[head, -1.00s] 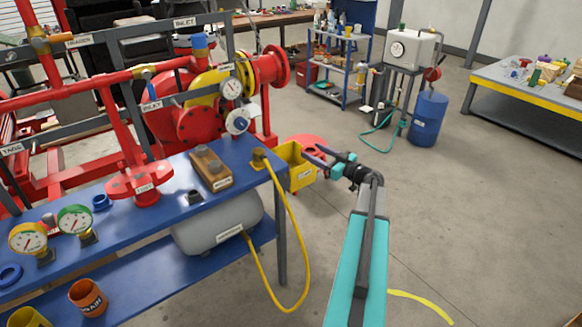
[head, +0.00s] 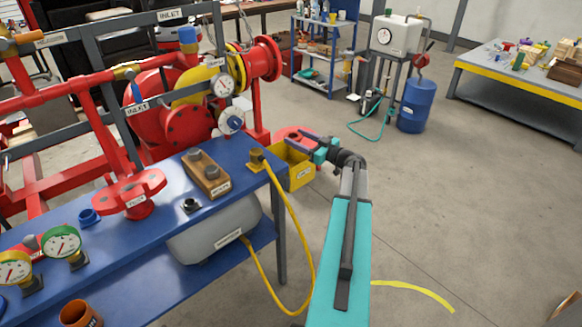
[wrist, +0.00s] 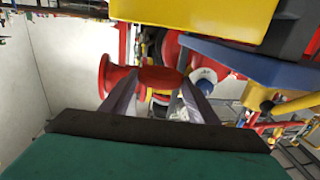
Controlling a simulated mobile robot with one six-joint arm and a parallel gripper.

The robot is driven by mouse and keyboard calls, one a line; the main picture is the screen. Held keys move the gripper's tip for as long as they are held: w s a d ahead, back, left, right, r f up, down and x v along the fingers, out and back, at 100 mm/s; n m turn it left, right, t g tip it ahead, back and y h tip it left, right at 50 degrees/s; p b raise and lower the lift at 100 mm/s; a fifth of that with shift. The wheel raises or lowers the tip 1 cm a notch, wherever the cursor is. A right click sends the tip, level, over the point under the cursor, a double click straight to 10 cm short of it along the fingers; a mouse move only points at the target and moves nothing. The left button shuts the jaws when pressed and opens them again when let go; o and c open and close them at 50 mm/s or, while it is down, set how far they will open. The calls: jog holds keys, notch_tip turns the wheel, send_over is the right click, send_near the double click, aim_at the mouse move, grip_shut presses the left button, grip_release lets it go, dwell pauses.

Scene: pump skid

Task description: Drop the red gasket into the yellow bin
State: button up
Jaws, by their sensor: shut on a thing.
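The red gasket (head: 288,133) is a flat red disc at the tips of my gripper (head: 299,141), just above the far side of the yellow bin in the head view. My gripper is shut on it. In the wrist view the gasket (wrist: 160,79) sits between the two grey fingers (wrist: 160,98), partly hidden by them. The yellow bin (head: 300,177) hangs at the right end of the blue bench. Its yellow wall (wrist: 195,15) fills the top of the wrist view, apart from the gasket.
The blue bench (head: 235,160) carries a wooden block, gauges and a red flange. A yellow hose (head: 297,235) hangs from its right end. Red pump piping (head: 265,62) stands behind the bin.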

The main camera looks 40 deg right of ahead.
jog(key=shift+f, duration=0.1)
jog(key=shift+s+f+b, duration=0.1)
jog(key=shift+f+b, duration=2.5)
jog(key=shift+f, duration=0.35)
jog(key=o, duration=1.1)
jog(key=shift+s, duration=0.1)
jog(key=s+d+b, duration=0.1)
jog(key=s, duration=1.2)
jog(key=shift+s+d, duration=0.2)
jog(key=shift+s, duration=0.05)
